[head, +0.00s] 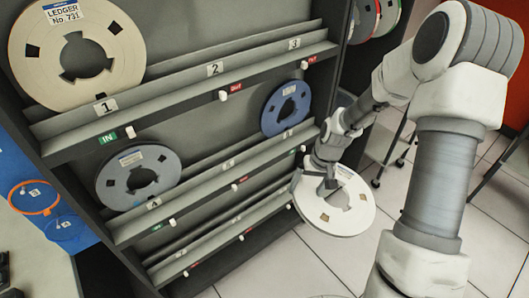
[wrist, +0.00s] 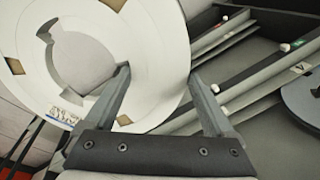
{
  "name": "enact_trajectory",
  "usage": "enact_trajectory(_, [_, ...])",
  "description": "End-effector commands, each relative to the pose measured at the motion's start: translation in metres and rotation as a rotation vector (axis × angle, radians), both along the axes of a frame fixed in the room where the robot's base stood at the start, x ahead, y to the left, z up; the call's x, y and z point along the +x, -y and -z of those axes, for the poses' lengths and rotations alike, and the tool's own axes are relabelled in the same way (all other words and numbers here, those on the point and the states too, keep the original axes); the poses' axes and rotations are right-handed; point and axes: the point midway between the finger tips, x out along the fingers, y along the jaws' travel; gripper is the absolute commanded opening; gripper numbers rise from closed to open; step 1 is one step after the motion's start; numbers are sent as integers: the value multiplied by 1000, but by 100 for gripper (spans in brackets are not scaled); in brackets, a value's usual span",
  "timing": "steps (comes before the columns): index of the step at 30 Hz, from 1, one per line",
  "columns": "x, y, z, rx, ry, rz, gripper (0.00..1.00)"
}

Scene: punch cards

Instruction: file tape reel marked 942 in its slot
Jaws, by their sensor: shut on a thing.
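A white tape reel (head: 350,209) is held by my gripper (head: 328,180) to the right of the rack, clear of the shelves. In the wrist view the reel (wrist: 165,45) fills the upper left, and the fingers of my gripper (wrist: 160,82) straddle its rim. The dark rack (head: 190,80) has sloped grey shelves with numbered slots; 1, 2 and 3 mark the top row. I cannot read 942 anywhere.
A cream reel labelled 731 (head: 77,52) stands in slot 1, a grey-blue reel (head: 116,182) in slot 4 and a blue reel (head: 273,108) at the middle row's right. Top slots 2 and 3 look empty, as does the bottom row.

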Motion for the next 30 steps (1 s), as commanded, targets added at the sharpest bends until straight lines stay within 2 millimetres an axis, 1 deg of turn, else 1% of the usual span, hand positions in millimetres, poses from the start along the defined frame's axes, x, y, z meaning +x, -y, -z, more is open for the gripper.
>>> enact_trajectory(6, [8, -1, 9, 115, 42, 38, 0])
enact_trajectory(12, [13, -11, 17, 243, 91, 84, 0])
enact_trajectory(21, [19, -32, 18, 436, 193, 165, 0])
enact_trajectory(30, [20, -47, 14, 549, 269, 222, 0])
